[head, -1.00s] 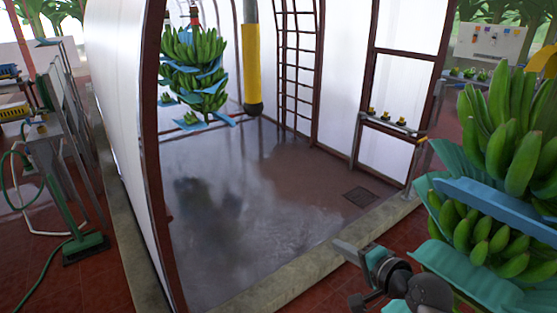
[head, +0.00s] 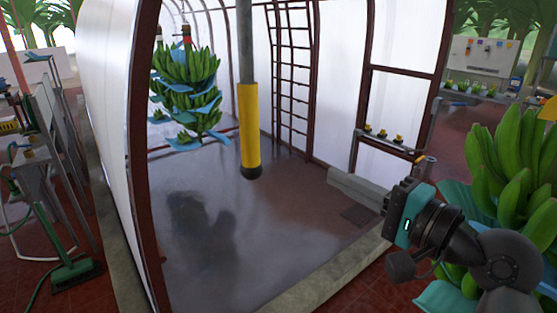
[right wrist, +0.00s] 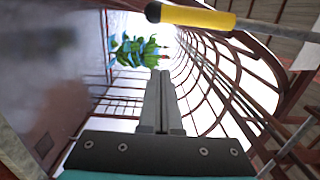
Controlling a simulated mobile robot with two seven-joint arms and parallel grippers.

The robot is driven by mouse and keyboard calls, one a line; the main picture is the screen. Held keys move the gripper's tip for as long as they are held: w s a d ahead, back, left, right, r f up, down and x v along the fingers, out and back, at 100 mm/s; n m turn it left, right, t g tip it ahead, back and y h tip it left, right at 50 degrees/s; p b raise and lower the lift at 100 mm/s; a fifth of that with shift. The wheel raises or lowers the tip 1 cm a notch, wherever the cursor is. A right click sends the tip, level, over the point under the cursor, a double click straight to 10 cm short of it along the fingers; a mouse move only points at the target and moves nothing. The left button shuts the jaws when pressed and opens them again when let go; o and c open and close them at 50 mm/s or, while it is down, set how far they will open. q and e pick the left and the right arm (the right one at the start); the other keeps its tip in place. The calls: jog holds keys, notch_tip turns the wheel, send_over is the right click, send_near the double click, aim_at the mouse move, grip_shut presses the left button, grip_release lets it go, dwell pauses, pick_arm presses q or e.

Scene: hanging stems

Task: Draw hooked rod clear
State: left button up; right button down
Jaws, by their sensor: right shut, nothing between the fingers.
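A grey rod with a yellow sleeve and a black rounded end (head: 249,130) hangs down in the middle of the head view, inside the arched enclosure. Its top, and any hook, is out of view. In the right wrist view the yellow sleeve and black end (right wrist: 195,17) cross the top, apart from my fingers. My right gripper (right wrist: 160,74) is shut and empty, with its two grey fingers together. In the head view its teal and black body is at lower right, right of the rod and not touching it; its fingertips are hidden there. My left gripper is not in view.
A banana bunch with blue sheets (head: 188,90) hangs left of the rod. A large banana bunch (head: 500,170) is close at right, beside my right arm. A ladder (head: 293,75) stands behind the rod. The wet floor (head: 260,215) is clear; a low curb (head: 330,275) edges it.

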pick_arm(q)
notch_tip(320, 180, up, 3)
jog(key=p, duration=0.2)
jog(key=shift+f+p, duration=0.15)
jog(key=shift+p, duration=0.25)
pick_arm(e)
jog(key=w+a, duration=0.6)
jog(key=a, duration=0.4)
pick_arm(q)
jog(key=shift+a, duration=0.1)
pick_arm(e)
jog(key=shift+w+f, duration=0.1)
jog(key=shift+w, duration=0.1)
